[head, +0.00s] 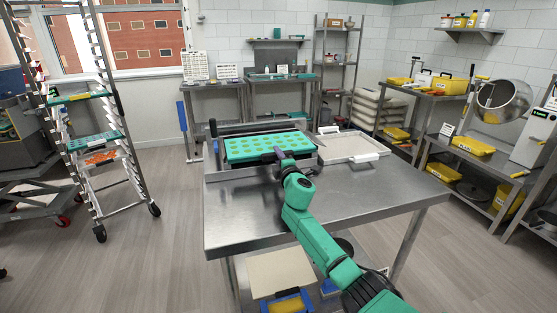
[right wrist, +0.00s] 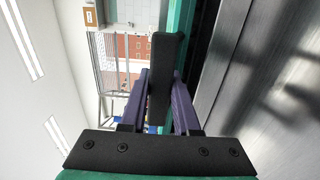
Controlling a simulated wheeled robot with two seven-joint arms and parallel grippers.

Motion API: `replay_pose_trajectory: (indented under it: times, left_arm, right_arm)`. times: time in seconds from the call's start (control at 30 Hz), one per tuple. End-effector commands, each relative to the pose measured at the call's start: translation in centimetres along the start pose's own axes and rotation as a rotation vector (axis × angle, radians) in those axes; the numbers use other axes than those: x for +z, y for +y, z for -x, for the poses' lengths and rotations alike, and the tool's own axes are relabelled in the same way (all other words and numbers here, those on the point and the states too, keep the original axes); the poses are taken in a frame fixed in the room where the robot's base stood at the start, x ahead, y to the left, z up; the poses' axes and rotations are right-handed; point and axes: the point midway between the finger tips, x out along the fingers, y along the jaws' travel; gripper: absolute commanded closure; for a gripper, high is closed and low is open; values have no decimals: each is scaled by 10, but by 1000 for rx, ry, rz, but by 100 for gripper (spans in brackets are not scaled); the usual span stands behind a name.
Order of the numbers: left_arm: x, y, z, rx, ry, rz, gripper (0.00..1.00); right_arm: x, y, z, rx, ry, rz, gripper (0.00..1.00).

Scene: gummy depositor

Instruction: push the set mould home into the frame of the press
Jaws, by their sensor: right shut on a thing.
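The teal mould (head: 247,152), with rows of yellowish filled cavities, lies flat on the steel table in the low grey frame of the press (head: 217,175). My right gripper (head: 281,153) is at the mould's near edge, right of its middle. In the right wrist view its purple fingers are closed on an upright dark bar (right wrist: 165,75). I cannot tell whether the bar is part of the mould. A teal strip (right wrist: 181,28) runs behind the bar. The gap between mould and frame is too small to judge. My left gripper is not in view.
A shallow pale tray (head: 350,146) with white end blocks stands right of the press on the steel table (head: 330,195). The table's front and left front are clear. A rack trolley (head: 100,150) stands at left, and shelves with yellow bins (head: 472,146) at right.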

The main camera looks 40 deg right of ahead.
Motion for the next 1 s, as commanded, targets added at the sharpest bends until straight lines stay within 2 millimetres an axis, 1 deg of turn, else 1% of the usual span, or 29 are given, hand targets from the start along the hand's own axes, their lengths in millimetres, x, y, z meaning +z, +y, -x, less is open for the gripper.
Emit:
replay_pose_trajectory:
  times: [1.0]
  left_arm:
    - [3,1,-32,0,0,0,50]
  right_arm:
    - [-1,-1,-36,2,2,-1,100]
